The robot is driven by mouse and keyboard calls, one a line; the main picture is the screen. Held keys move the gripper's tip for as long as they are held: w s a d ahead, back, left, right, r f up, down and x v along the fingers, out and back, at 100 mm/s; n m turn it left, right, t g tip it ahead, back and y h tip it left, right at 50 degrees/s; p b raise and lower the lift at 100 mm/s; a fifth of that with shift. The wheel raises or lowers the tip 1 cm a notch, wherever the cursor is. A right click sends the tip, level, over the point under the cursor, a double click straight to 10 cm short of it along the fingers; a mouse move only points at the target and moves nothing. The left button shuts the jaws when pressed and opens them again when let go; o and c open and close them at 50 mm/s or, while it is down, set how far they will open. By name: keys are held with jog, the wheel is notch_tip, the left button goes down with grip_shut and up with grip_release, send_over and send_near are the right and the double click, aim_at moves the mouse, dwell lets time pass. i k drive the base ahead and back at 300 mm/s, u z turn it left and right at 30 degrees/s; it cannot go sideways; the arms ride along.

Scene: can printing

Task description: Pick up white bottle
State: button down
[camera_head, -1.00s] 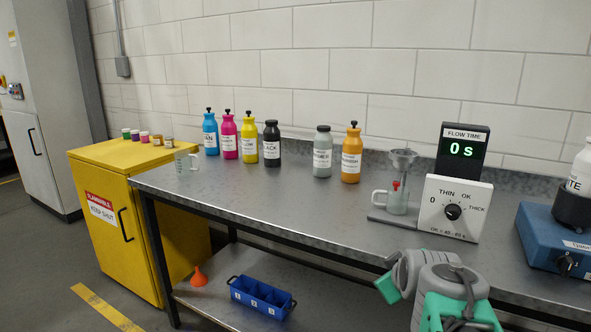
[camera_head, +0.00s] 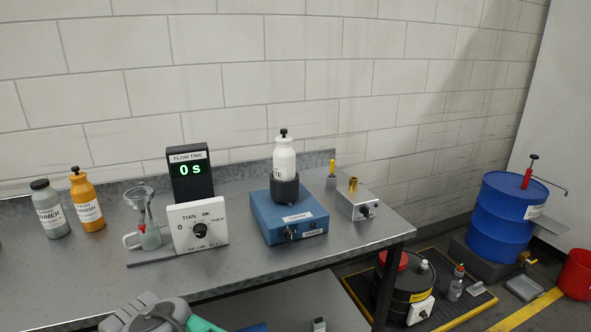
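The white bottle (camera_head: 285,157) stands upright in a dark round holder (camera_head: 285,190) on top of a blue box-shaped device (camera_head: 262,217) on the metal bench. It has a black cap, and its label is only partly readable. Part of my arm shows at the bottom left, in front of the bench and well short of the bottle. My gripper's fingertips cannot be made out, so its opening does not show.
Left of the blue device stand a dial box (camera_head: 198,228), a flow time display (camera_head: 191,172) and a funnel stand (camera_head: 141,200). A silver box (camera_head: 358,202) is close on its right. A blue drum (camera_head: 500,218) stands on the floor at right.

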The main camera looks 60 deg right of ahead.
aim_at(283, 156)
jog(key=z, duration=1.2)
jog(key=k, duration=0.2)
jog(key=z, duration=0.55)
jog(key=i, duration=0.4)
jog(key=u, duration=0.1)
jog(key=k, duration=0.5)
jog(key=z, duration=0.45)
jog(key=i, duration=0.7)
jog(key=u, duration=1.4)
